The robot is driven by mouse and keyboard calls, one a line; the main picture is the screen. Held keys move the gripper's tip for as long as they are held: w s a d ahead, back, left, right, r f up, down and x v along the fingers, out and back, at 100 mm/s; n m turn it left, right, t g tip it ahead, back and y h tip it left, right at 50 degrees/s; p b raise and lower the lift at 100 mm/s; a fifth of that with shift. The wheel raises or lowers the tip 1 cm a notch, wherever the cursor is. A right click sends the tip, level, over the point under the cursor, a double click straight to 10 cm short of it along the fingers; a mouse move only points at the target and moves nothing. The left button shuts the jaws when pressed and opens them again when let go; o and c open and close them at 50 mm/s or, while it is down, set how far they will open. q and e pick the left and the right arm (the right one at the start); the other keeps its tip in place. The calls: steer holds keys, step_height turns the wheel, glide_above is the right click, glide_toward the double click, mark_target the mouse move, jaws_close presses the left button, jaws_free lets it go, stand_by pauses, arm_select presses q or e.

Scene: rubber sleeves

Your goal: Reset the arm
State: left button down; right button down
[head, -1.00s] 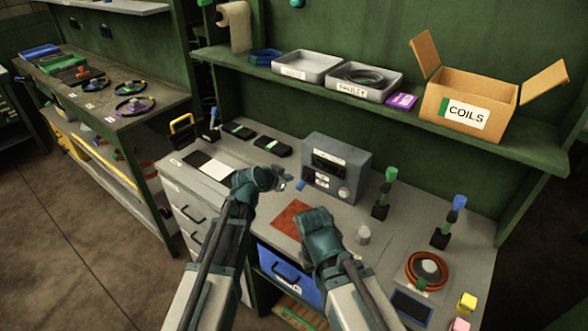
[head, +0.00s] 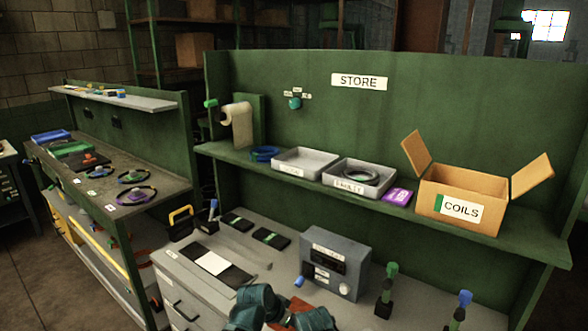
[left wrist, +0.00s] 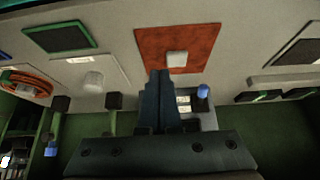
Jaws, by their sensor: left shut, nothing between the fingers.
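My left gripper (head: 268,301) is at the bottom of the head view, in front of the grey box with dials (head: 335,264). In the left wrist view its fingers (left wrist: 159,74) are together and empty, with their tips by the edge of the red mat (left wrist: 150,45). A small pale block (left wrist: 177,58) shows on the mat beyond the tips. My right gripper (head: 316,318) is at the bottom edge of the head view, to the right of the left one; its fingers are hidden.
A blue knob (head: 299,281) sticks out left of the grey box. Green-topped (head: 391,270) and blue-topped (head: 465,298) posts stand to the right. The shelf above holds two grey trays (head: 305,162) and the COILS box (head: 462,195). Dark pads (head: 271,238) lie behind.

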arm_select(q)
steer(key=s+a+f+n+g+y, duration=0.1)
steer(key=s+a+g+y, duration=0.1)
steer(key=s, duration=0.6)
steer(key=s+a+f+n+g+y, duration=0.2)
steer(key=s+g+y, duration=0.1)
steer(key=s, duration=0.5)
steer(key=shift+s+a+g, duration=0.25)
steer(key=shift+s+g, duration=0.05)
steer(key=shift+s, duration=0.1)
steer(key=shift+f, duration=0.1)
